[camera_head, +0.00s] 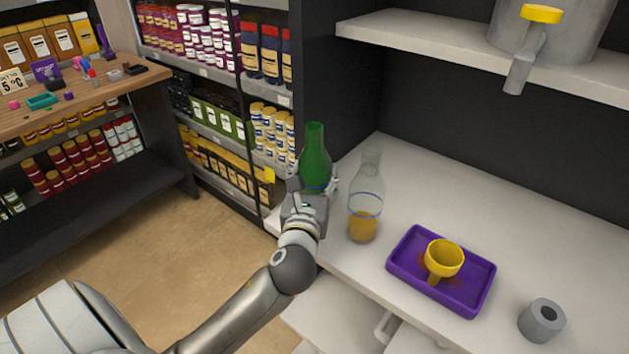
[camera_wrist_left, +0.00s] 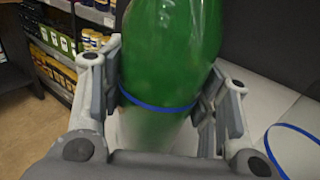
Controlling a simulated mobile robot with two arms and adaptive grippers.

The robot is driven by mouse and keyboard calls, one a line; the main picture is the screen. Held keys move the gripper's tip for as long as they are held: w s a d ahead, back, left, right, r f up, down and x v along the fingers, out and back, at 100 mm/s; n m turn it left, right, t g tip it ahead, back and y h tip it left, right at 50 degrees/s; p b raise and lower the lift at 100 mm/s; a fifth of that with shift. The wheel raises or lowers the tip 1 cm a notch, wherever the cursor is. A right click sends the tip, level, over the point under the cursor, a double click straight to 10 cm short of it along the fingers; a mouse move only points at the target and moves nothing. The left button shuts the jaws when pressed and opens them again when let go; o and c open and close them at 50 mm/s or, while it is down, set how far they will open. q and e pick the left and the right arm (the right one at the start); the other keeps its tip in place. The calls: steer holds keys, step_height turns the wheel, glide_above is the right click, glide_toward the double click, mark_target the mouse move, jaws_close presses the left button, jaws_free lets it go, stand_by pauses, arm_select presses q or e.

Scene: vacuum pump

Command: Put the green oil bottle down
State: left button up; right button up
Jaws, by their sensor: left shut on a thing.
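The green oil bottle (camera_head: 316,160) is upright at the left end of the white counter (camera_head: 400,165). My left gripper (camera_head: 316,188) is shut around its lower part. In the left wrist view the green bottle (camera_wrist_left: 170,55) stands between the two fingers (camera_wrist_left: 160,105), with a blue ring around it at finger height. The gripper hides the bottle's base in the head view, so I cannot tell whether it touches the counter. My right gripper is not in view.
A clear bottle with amber liquid (camera_head: 363,226) stands just right of the gripper. Further right are a purple tray (camera_head: 408,262) holding a yellow funnel (camera_head: 444,257), and a grey cylinder (camera_head: 542,320). A shelf (camera_head: 430,40) overhangs the back. Counter behind the clear bottle is free.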

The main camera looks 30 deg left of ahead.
arm_select(q)
steer(key=shift+f, duration=0.1)
steer(key=o, duration=1.2)
steer(key=shift+f, duration=0.1)
steer(key=v, duration=1)
steer(key=shift+s+d+b, duration=0.1)
steer(key=shift+s+b, duration=0.05)
steer(key=shift+b, duration=0.15)
steer(key=shift+v, duration=0.9)
